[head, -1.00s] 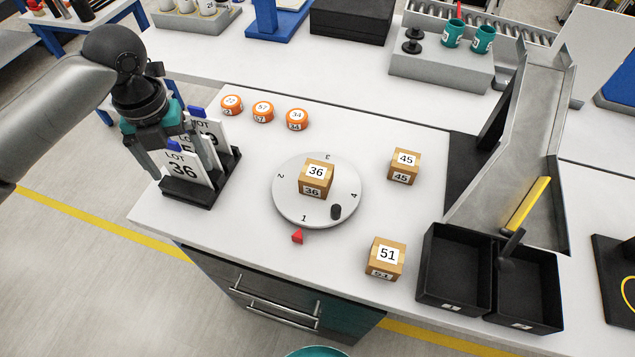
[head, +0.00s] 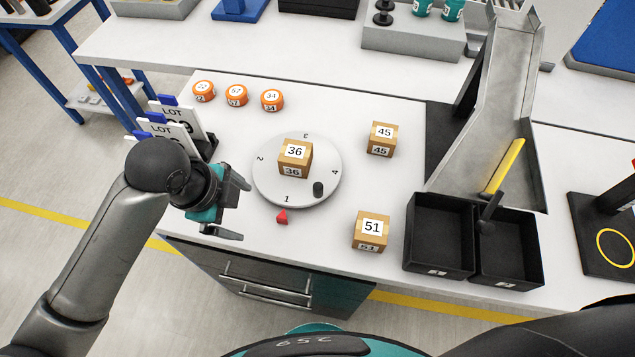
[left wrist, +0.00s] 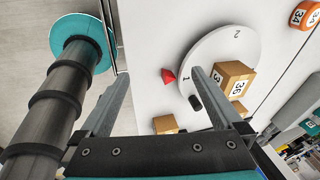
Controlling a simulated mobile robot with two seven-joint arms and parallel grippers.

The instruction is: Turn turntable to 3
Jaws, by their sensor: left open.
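The round grey-white turntable (head: 268,190) lies on the table in the head view, marked 1 to 4 around its rim. Its 1 is nearest the red pointer (head: 282,216); 3 is on the far side. A wooden box labelled 36 (head: 295,158) sits on it, and a dark upright knob (head: 318,189) stands near its front right edge. My left gripper (head: 241,208) is open and empty, just left of the turntable and apart from it. The left wrist view shows the turntable (left wrist: 216,48), red pointer (left wrist: 169,76) and knob (left wrist: 195,103) beyond the open fingers (left wrist: 163,100).
Boxes 45 (head: 382,139) and 51 (head: 370,231) stand right of the turntable. Orange pucks (head: 237,96) sit behind it. A rack of LOT cards (head: 180,125) is behind my left arm. Black bins (head: 440,237) and a metal chute (head: 490,125) are at the right.

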